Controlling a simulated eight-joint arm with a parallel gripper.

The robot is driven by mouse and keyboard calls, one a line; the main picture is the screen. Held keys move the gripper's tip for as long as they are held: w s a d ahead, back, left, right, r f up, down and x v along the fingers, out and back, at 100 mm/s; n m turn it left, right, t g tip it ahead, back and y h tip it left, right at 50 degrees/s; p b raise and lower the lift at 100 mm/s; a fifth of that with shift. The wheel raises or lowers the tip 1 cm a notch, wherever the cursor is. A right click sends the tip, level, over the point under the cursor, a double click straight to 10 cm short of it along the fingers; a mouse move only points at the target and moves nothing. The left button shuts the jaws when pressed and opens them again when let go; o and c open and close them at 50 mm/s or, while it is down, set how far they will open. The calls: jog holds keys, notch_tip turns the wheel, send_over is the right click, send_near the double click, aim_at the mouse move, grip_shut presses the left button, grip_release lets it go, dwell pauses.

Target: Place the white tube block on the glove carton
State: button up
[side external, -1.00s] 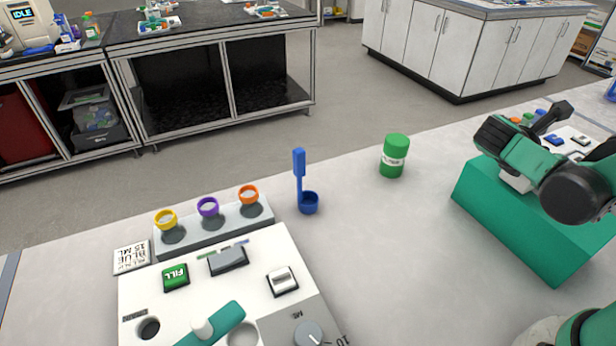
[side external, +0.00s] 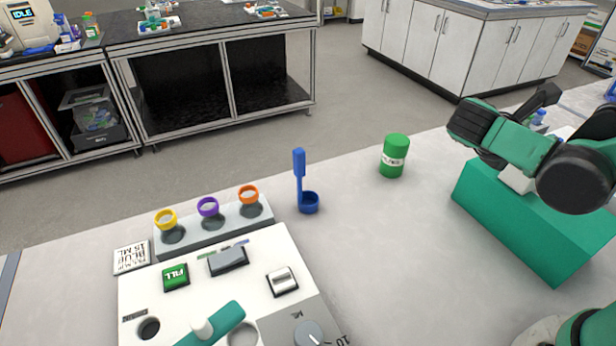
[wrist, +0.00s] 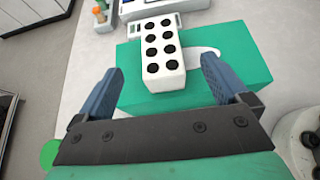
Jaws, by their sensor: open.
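The white tube block (wrist: 159,79), with two rows of black holes, rests on the green glove carton (wrist: 236,56) in the wrist view. My gripper (wrist: 161,68) is open, with one blue finger on each side of the block's near end and visible gaps between. No finger touches the block in this view. In the side external view the carton (side external: 520,235) stands at the right of the bench. A small white part of the block (side external: 516,180) shows on its top, mostly hidden by my arm.
A green labelled jar (side external: 394,157) and a blue scoop (side external: 307,201) stand left of the carton. A white control panel (side external: 190,300) and a grey rack with coloured rings (side external: 215,228) are at front left. The bench between panel and carton is clear.

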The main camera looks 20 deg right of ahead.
jog(key=w+a+m+t+y, duration=0.2)
jog(key=a+m+t+y, duration=0.5)
jog(key=m+y, duration=0.5)
jog(key=a+m, duration=0.2)
jog(key=m, duration=0.4)
jog(key=shift+w+a, duration=0.15)
jog(key=shift+w, duration=0.2)
